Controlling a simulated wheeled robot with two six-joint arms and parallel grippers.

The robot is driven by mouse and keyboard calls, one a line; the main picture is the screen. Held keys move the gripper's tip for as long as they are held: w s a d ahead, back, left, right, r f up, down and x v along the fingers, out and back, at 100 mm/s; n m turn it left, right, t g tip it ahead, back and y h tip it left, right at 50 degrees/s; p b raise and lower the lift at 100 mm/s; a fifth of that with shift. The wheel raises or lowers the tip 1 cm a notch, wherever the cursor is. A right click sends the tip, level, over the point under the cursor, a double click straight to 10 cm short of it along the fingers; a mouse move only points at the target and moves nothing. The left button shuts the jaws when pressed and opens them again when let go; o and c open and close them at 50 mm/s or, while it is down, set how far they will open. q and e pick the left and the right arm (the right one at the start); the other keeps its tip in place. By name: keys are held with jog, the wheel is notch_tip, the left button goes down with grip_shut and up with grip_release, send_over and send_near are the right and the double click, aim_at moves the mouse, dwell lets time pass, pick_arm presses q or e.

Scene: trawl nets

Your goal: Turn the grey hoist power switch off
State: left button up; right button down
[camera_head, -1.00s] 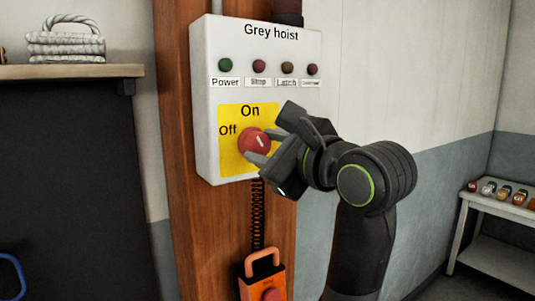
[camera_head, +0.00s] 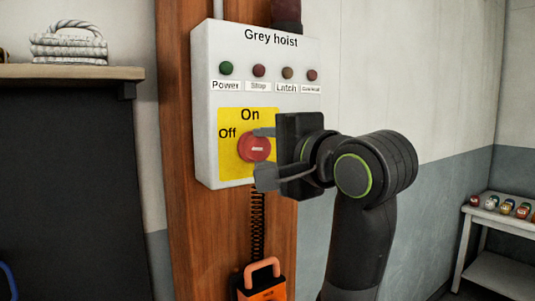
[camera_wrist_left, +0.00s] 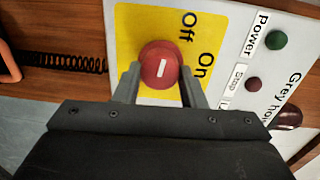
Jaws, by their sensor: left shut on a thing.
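The grey hoist power switch is a round red knob (camera_head: 254,147) with a pale line, on a yellow plate (camera_head: 228,171) marked On above and Off at the left. The pale line lies level, in line with Off. My left gripper (camera_head: 261,152) is shut on the knob, one finger above it and one below. The wrist view shows the knob (camera_wrist_left: 160,64) between the two fingertips (camera_wrist_left: 160,82). The plate is on a white box (camera_head: 206,100) labelled Grey hoist. My right gripper is not in view.
A row of small lamps, with a green one (camera_head: 226,68) at the left, sits above the plate. The box is on a wooden post (camera_head: 180,220). An orange handle (camera_head: 262,272) hangs below by a coiled cord (camera_head: 257,225). A shelf (camera_head: 70,72) is at left.

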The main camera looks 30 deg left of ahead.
pick_arm(q)
jog(key=shift+n, duration=0.9)
jog(key=o, duration=1)
